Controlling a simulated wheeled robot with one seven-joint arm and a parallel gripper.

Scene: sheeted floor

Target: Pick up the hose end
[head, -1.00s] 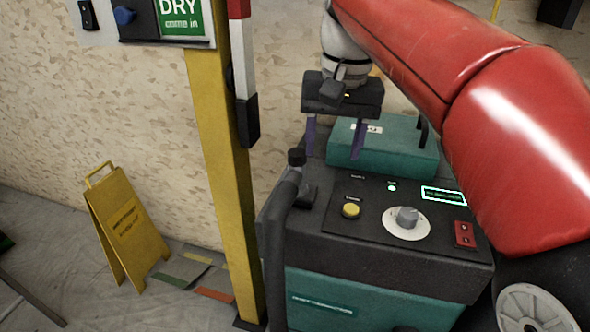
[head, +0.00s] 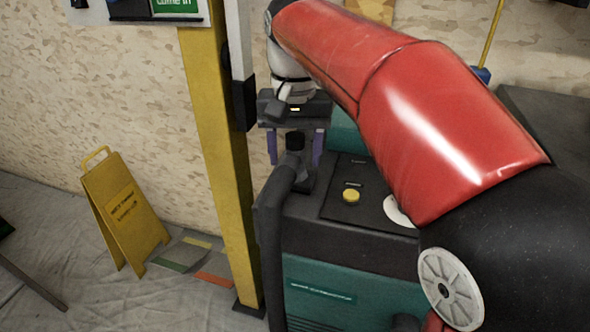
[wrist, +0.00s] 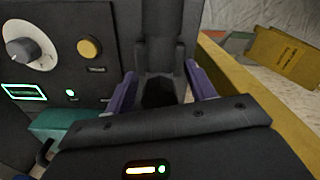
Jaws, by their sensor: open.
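The hose end is a dark, upright cap (head: 294,142) on top of the thick black hose (head: 275,215) at the front left corner of the machine. My gripper (head: 295,163) is open, with its two purple fingers pointing down on either side of the hose end. In the wrist view my open gripper (wrist: 160,73) has the dark hose part (wrist: 162,35) running between its fingers, with clear gaps showing. I cannot tell whether either finger touches it.
The dark machine panel (head: 330,205) carries a yellow button (head: 351,196) and a dial (wrist: 30,48). A yellow post (head: 222,170) stands close left of the hose. A yellow floor sign (head: 125,215) stands on the sheeted floor further left.

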